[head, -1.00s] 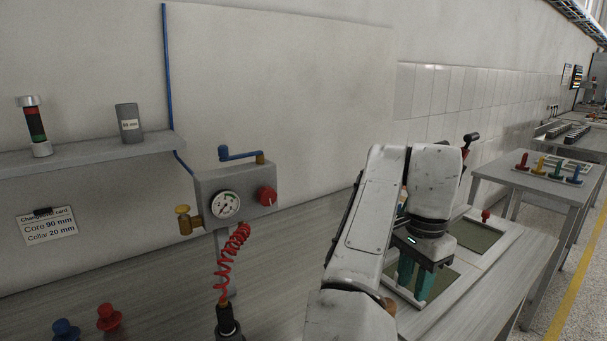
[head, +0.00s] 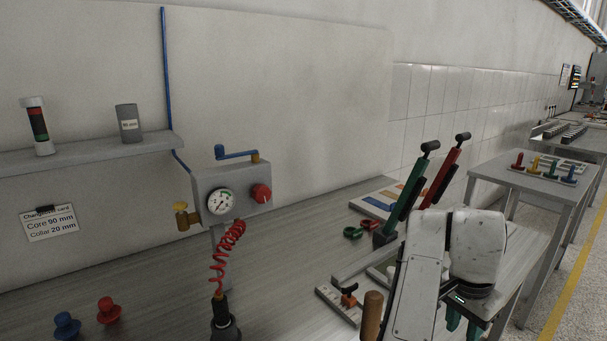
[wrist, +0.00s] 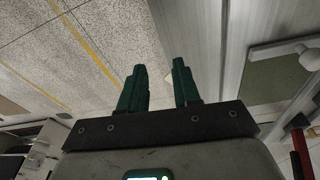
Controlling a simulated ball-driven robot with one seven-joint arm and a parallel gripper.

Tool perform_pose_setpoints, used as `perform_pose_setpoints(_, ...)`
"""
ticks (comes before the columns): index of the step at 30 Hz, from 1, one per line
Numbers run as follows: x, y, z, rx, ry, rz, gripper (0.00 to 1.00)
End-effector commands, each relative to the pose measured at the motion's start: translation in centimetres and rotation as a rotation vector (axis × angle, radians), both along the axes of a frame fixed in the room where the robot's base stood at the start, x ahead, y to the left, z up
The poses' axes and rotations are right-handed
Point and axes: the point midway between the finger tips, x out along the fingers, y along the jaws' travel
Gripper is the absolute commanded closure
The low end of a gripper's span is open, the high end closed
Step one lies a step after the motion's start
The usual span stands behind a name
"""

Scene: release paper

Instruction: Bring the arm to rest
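My gripper (head: 464,322) has teal fingers and hangs below the white arm at the lower right in the head view, near the bench's right edge. In the wrist view my gripper (wrist: 160,88) shows two green fingers spread apart with nothing between them. Below it the wrist view shows the bench edge and the speckled floor (wrist: 50,50). The fingers touch nothing that I can see. Part of the fingers is cut off by the lower edge of the head view.
Green-handled (head: 404,195) and red-handled (head: 445,172) levers stand just left of my arm. A gauge box (head: 232,192) with a red coiled hose is further left. Red and blue knobs (head: 67,326) sit at lower left. A side table (head: 540,178) with coloured pegs stands at right.

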Motion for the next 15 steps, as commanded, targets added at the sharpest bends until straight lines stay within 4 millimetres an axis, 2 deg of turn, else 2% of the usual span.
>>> perform_pose_setpoints(1, -1.1, -1.5, -1.3, -0.030, 0.003, 0.011, 0.68)
perform_pose_setpoints(6, -4.6, -5.5, -5.3, -0.122, -0.001, 0.112, 0.68)
perform_pose_setpoints(12, -9.6, -8.2, -9.6, -0.196, 0.016, 0.278, 0.68)
perform_pose_setpoints(15, -12.4, -8.6, -11.7, -0.212, 0.031, 0.378, 0.68)
